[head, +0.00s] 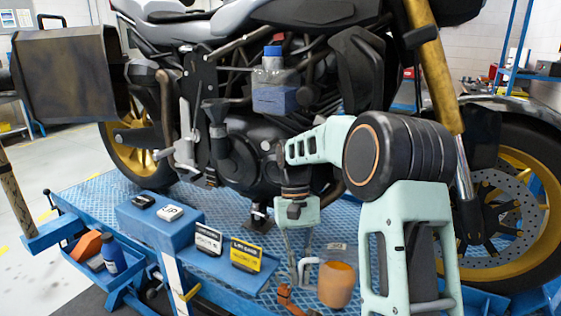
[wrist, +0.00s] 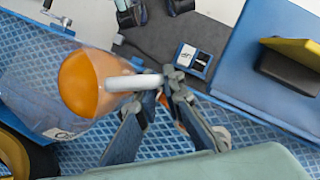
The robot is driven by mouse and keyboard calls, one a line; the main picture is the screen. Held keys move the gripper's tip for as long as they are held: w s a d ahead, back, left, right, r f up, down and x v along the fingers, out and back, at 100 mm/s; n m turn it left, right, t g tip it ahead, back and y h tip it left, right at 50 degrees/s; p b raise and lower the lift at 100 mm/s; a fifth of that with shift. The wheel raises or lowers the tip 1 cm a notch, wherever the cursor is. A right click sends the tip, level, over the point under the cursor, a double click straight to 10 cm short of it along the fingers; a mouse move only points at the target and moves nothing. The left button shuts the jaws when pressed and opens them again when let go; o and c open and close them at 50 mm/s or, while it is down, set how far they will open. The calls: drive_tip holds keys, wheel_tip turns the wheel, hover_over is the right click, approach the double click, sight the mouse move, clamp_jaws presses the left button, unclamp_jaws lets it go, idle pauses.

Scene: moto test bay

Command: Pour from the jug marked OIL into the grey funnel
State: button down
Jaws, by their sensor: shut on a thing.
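A clear jug with orange-brown contents (head: 336,286) is at the bottom centre of the head view, at the near edge of the blue lift deck. Its pale handle (head: 308,264) faces left. In the wrist view the jug (wrist: 92,84) is at left, with its white handle (wrist: 133,82) reaching to my gripper (wrist: 165,97). My gripper (head: 296,268) points down and is shut on the handle. The jug's label (wrist: 60,134) is only partly in view and unreadable. A dark grey funnel-like shape (head: 218,108) shows at the engine's side; I cannot tell surely that it is the funnel.
A motorcycle engine (head: 256,150) stands behind my arm. A blue-capped bottle with blue contents (head: 274,98) is in front of it. A blue ledge (head: 150,222) holds small boxes and a yellow sign (head: 246,255). An orange-red object (head: 290,300) lies near the jug.

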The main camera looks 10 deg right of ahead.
sight(301, 263)
drive_tip(key=r+p, duration=0.2)
drive_tip(key=p, duration=0.1)
drive_tip(key=r+p, duration=0.2)
drive_tip(key=p, duration=0.1)
drive_tip(key=s+r+p, duration=0.1)
drive_tip(key=r+p, duration=0.1)
drive_tip(key=p, duration=0.1)
drive_tip(key=shift+r, duration=0.4)
drive_tip(key=shift+s+r+p, duration=0.3)
drive_tip(key=shift+r+p, duration=0.2)
drive_tip(key=shift+p, duration=0.45)
